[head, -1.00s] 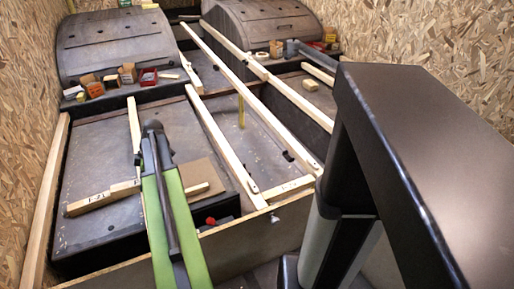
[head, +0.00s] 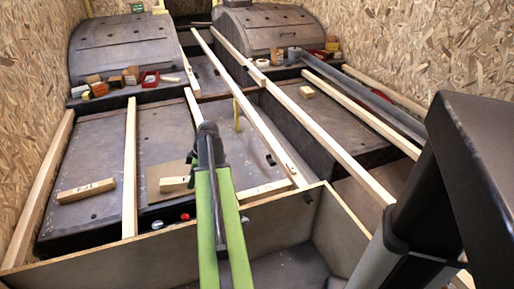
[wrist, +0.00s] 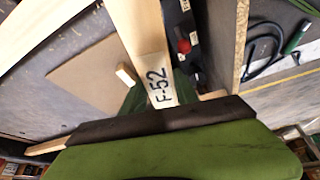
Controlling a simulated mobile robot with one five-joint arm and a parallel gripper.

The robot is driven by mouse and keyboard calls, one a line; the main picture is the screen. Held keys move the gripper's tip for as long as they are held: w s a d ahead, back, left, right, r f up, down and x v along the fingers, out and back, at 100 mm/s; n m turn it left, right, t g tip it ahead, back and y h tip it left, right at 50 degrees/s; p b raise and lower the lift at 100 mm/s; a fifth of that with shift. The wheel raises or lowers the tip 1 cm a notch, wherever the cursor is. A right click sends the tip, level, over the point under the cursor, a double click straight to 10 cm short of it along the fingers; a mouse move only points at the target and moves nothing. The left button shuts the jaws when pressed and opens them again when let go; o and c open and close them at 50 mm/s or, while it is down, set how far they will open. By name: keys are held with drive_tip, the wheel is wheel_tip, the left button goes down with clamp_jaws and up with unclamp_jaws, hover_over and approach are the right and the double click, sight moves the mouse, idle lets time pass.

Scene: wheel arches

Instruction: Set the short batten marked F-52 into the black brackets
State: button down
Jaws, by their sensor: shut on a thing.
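In the wrist view, the pale batten marked F-52 (wrist: 138,45) runs from the top edge down to the dark jaw edge of my gripper (wrist: 155,122), its label facing the camera. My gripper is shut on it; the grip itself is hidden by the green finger. In the head view, my arm hides the jaws. A short pale piece with dark lettering (head: 268,189) shows right of the arm, close to the plywood box; its lettering is too small to read. I cannot make out the black brackets clearly.
Long battens (head: 255,110) run front to back, with another at left (head: 130,170). A short marked block (head: 87,190) lies on the grey panel. A plywood box wall (head: 290,230) stands in front. Small boxes line the wheel arches (head: 125,45). A red-knobbed device (wrist: 183,45) lies beside the batten.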

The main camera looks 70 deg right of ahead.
drive_tip(key=shift+w+a, duration=0.1)
drive_tip(key=shift+w, duration=0.05)
drive_tip(key=shift+s+d+m+h, duration=0.15)
drive_tip(key=shift+m+h, duration=0.1)
drive_tip(key=shift+m, duration=0.35)
drive_tip(key=shift+s+d+m+h, duration=0.15)
drive_tip(key=shift+m+h, duration=0.1)
drive_tip(key=shift+m, duration=0.35)
drive_tip(key=s+d+m+g+h, duration=0.1)
drive_tip(key=d+m+h, duration=0.1)
drive_tip(key=d+m, duration=0.2)
drive_tip(key=s+d+m+g+h, duration=0.1)
drive_tip(key=d+m, duration=0.3)
drive_tip(key=m, duration=0.4)
drive_tip(key=s+d+m+g+h, duration=0.1)
drive_tip(key=s+d+m+h, duration=0.1)
drive_tip(key=d+m, duration=0.2)
drive_tip(key=shift+f+m+h, duration=0.1)
drive_tip(key=shift+m+h, duration=0.2)
drive_tip(key=shift+m, duration=1.1)
drive_tip(key=s+d+m+g+y, duration=0.1)
drive_tip(key=s+d+m+g, duration=0.1)
drive_tip(key=s+d+m, duration=0.5)
drive_tip(key=s+d+m+g, duration=0.25)
drive_tip(key=d+m, duration=0.25)
drive_tip(key=d, duration=0.3)
wheel_tip(320, 180, down, 9)
drive_tip(key=b, duration=0.9)
drive_tip(key=shift+w+d, duration=0.15)
drive_tip(key=shift+w, duration=0.1)
